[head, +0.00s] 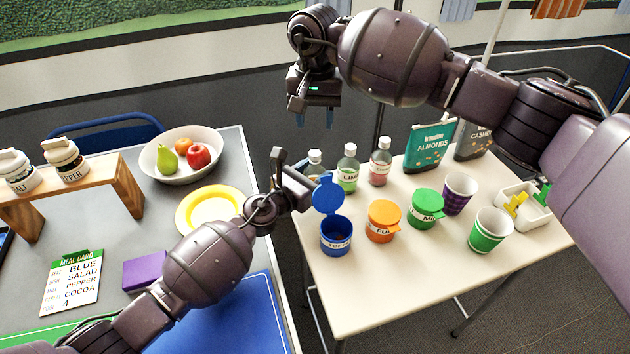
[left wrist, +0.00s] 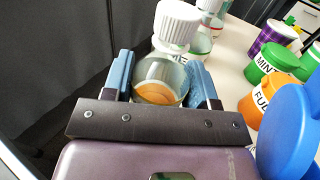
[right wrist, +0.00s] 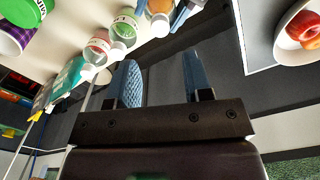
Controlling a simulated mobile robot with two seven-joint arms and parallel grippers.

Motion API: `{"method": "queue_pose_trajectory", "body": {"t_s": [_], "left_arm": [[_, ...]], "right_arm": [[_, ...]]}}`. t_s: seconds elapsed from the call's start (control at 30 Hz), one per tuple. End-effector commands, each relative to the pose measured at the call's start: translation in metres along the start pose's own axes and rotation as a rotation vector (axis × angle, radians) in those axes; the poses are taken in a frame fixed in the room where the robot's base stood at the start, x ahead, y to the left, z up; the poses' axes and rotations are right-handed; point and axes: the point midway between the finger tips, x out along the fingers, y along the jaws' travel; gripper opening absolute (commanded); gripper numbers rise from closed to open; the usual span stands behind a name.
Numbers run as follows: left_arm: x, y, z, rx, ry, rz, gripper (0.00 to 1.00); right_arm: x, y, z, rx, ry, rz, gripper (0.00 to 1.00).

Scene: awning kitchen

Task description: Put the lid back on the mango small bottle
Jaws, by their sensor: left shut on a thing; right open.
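I cannot make out a loose lid anywhere.
The white-capped lime bottle (head: 348,170) and a red-labelled bottle (head: 380,165) stand close to the right. Blue (head: 336,236), orange (head: 383,222) and green (head: 428,207) tubs, cups and a white bin (head: 528,216) occupy the table. The front table area is clear.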

Motion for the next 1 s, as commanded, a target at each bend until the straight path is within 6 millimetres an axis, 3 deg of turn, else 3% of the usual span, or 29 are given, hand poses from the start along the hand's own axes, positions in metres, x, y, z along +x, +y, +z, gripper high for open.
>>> {"method": "queue_pose_trajectory", "body": {"t_s": [0.37, 0.8, 1.0], "left_arm": [[0.0, 0.0, 0.0, 0.0, 0.0, 0.0, 0.0], [0.0, 0.0, 0.0, 0.0, 0.0, 0.0, 0.0], [0.0, 0.0, 0.0, 0.0, 0.0, 0.0, 0.0]], "right_arm": [[0.005, 0.0, 0.0, 0.002, -0.001, 0.0, 0.46], [0.061, 0.0, 0.001, 0.003, -0.003, 0.0, 0.46], [0.076, 0.0, 0.0, 0.004, -0.001, 0.0, 0.46]]}}
